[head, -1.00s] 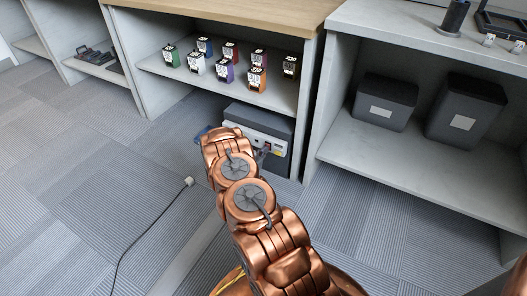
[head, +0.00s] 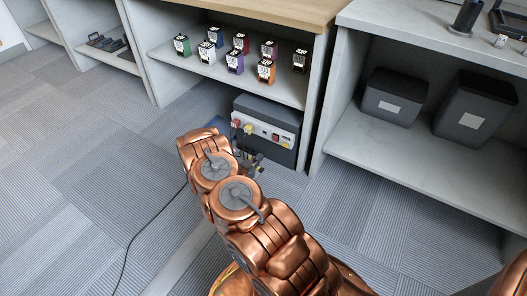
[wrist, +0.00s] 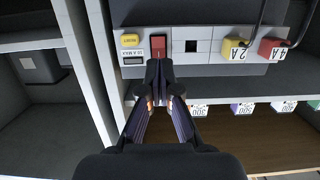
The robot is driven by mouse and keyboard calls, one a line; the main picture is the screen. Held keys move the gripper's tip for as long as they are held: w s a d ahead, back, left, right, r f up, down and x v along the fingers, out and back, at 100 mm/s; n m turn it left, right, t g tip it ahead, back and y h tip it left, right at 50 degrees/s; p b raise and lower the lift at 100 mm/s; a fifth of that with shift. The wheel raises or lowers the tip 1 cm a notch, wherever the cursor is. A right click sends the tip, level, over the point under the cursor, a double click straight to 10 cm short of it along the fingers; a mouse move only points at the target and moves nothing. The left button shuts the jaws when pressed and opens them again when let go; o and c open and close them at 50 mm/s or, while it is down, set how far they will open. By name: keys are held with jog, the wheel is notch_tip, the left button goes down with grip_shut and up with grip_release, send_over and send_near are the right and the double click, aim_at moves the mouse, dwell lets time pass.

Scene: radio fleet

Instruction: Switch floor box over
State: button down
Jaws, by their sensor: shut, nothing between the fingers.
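The floor box (head: 270,111) is a dark grey unit with a pale front panel, standing on the carpet under the bench. In the wrist view, its panel (wrist: 215,33) appears upside down. It holds a red switch (wrist: 158,43), a yellow reset button (wrist: 130,40), an empty black socket (wrist: 191,46), a yellow plug (wrist: 234,49) and a red plug (wrist: 270,50). My gripper (wrist: 158,68) is shut and empty, its tips right at the red switch's edge. I cannot tell whether they touch it. In the head view, my gripper (head: 254,168) is low before the box.
Several coloured, numbered radio-like blocks (head: 235,61) stand on the shelf above the box. Two dark bins (head: 394,96) sit on the right-hand shelf. A thin black cable (head: 132,245) lies on the carpet. Open floor lies to the left.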

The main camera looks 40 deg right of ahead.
jog(key=shift+f+v, duration=0.15)
jog(key=shift+v, duration=0.5)
jog(key=shift+f+v, duration=0.1)
jog(key=shift+v, duration=0.6)
